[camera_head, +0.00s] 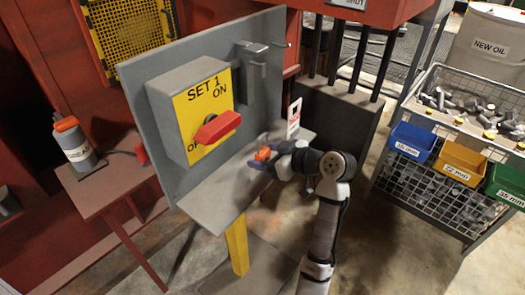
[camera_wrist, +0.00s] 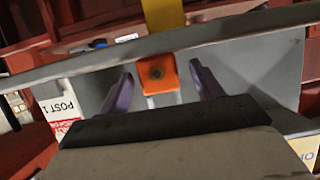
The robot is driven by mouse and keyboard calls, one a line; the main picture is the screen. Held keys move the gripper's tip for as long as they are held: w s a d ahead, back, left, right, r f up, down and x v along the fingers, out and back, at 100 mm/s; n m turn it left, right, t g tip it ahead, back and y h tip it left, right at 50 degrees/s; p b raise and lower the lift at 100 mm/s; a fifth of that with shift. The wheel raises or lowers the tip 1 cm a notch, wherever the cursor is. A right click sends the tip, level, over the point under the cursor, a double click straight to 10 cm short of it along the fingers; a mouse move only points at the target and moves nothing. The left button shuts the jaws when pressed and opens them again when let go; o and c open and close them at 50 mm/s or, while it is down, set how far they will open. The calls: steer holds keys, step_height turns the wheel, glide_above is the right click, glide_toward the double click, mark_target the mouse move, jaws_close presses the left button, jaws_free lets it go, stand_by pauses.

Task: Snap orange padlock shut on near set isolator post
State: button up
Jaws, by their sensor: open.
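The orange padlock (camera_head: 262,154) is at the small grey shelf (camera_head: 222,197) of the SET 1 post. In the wrist view the padlock (camera_wrist: 158,72) shows a dark round spot on its face and a pale shackle toward my palm. My gripper (camera_head: 260,163) is open around it, with one purple finger on each side. In the wrist view both fingers (camera_wrist: 162,88) stand apart from the padlock with gaps. The isolator box (camera_head: 190,110) has a yellow SET 1 plate and a red handle (camera_head: 217,127). I cannot tell whether the shackle is shut.
A wire crate (camera_head: 436,195) with coloured bins stands right. A bottle (camera_head: 76,143) stands left.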

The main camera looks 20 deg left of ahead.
steer(key=shift+w+a+f, duration=0.2)
steer(key=shift+a+f, duration=0.1)
steer(key=shift+a, duration=0.3)
steer(key=c, duration=1.1)
steer(key=shift+r, duration=0.1)
steer(key=shift+c, duration=0.2)
step_height(320, 180, up, 10)
steer(key=shift+f+b, duration=0.1)
steer(key=shift+b, duration=0.95)
